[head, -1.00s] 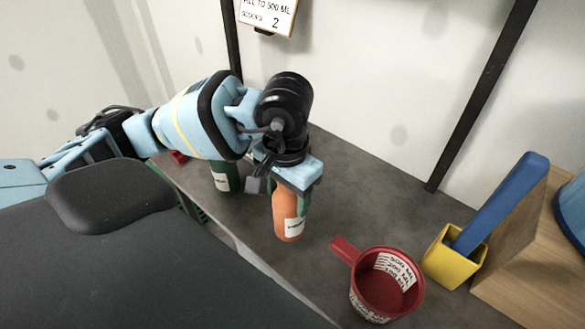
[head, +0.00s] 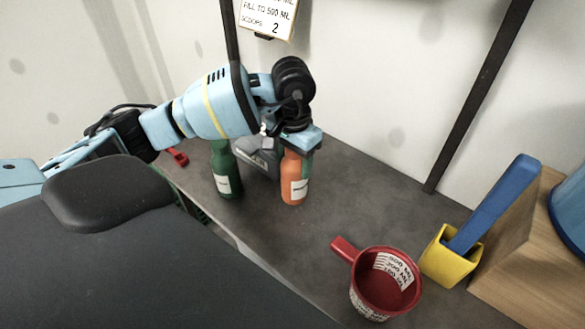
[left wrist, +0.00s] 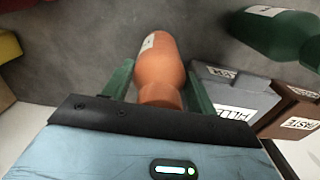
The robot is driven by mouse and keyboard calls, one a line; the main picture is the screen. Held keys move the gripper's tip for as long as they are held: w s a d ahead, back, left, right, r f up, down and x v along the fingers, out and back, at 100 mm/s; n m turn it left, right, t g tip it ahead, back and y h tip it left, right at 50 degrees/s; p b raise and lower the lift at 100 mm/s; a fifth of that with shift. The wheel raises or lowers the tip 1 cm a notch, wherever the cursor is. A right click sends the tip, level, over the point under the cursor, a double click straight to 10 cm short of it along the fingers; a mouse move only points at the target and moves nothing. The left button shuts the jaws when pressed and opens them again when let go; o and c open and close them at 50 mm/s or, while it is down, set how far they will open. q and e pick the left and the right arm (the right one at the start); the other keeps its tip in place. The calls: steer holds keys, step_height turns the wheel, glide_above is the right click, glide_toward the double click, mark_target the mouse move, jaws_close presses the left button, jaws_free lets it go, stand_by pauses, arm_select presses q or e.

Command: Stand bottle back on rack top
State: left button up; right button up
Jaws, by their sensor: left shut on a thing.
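An orange bottle (head: 293,188) with a white label stands upright at the grey rack top (head: 330,210), beside a green bottle (head: 226,170). My left gripper (head: 298,152) is shut on the orange bottle from above. In the left wrist view the orange bottle (left wrist: 158,62) sits between the two green fingers of the gripper (left wrist: 158,88). The bottle's upper part is hidden by the gripper in the head view. Whether its base touches the surface I cannot tell. My right gripper is not in view.
A grey box (left wrist: 235,92) and a brown box (left wrist: 292,108) stand near the bottle. A red measuring cup (head: 384,283), a yellow holder (head: 453,257) with a blue handle (head: 495,205) and a wooden block (head: 535,255) are at the right. The middle of the surface is clear.

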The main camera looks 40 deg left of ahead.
arm_select(q)
steer(key=shift+f, duration=1.6)
steer(key=o, duration=1.4)
steer(key=shift+r, duration=0.1)
step_height(320, 180, up, 12)
steer(key=shift+s+r, duration=0.1)
